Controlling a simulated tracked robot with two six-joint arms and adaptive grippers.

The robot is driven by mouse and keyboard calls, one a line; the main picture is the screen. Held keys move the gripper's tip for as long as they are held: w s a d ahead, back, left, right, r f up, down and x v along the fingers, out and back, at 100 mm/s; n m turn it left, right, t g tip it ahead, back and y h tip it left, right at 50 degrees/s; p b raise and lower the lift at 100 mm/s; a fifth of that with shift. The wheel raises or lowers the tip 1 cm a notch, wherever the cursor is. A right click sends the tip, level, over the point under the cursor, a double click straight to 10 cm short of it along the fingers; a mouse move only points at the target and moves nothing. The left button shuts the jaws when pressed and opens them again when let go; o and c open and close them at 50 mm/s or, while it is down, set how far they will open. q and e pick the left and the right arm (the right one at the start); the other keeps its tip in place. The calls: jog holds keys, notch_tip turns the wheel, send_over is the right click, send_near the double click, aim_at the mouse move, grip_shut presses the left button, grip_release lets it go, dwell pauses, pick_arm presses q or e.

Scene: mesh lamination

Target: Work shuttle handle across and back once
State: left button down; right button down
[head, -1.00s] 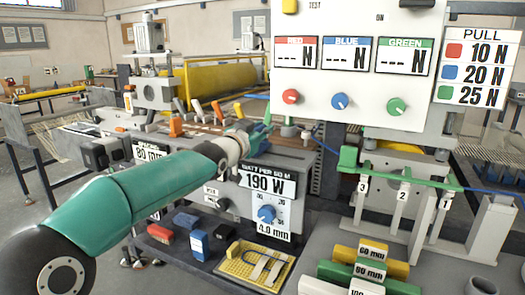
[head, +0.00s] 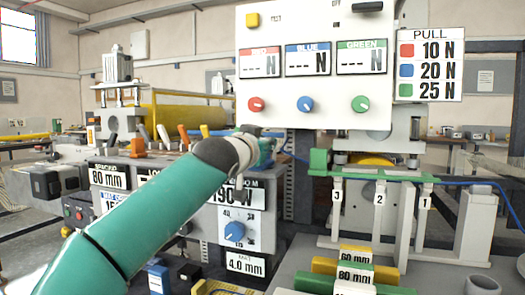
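The green bar (head: 385,174) rests across the pale upright posts marked 3, 2 and 1, with a raised green block (head: 318,160) at its left end. A blue line runs off its right end. I cannot tell for certain which part is the shuttle handle; the green block stands out like a grip. My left arm comes in from the lower left, and my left gripper (head: 266,150) is in front of the machine, left of the green block and apart from it in the picture. The wrist hides most of its fingers. My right gripper is not in view.
A grey control panel (head: 312,110) with red, blue and green knobs hangs above. A PULL sign (head: 430,64) is beside it. Stacked yellow and green blocks (head: 356,274) lie on the front bench. A yellow roller (head: 190,112) and several levers are behind my arm.

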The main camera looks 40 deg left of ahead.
pick_arm(q)
jog(key=shift+d+f, duration=0.2)
jog(key=shift+f, duration=0.15)
jog(key=c, duration=1.5)
grip_release()
jog(key=o, duration=0.4)
jog(key=shift+s+r, duration=0.15)
jog(key=shift+r, duration=0.05)
jog(key=shift+s+r, duration=0.1)
jog(key=v, duration=1.1)
jog(key=shift+s+d, duration=0.15)
jog(key=shift+s, duration=0.25)
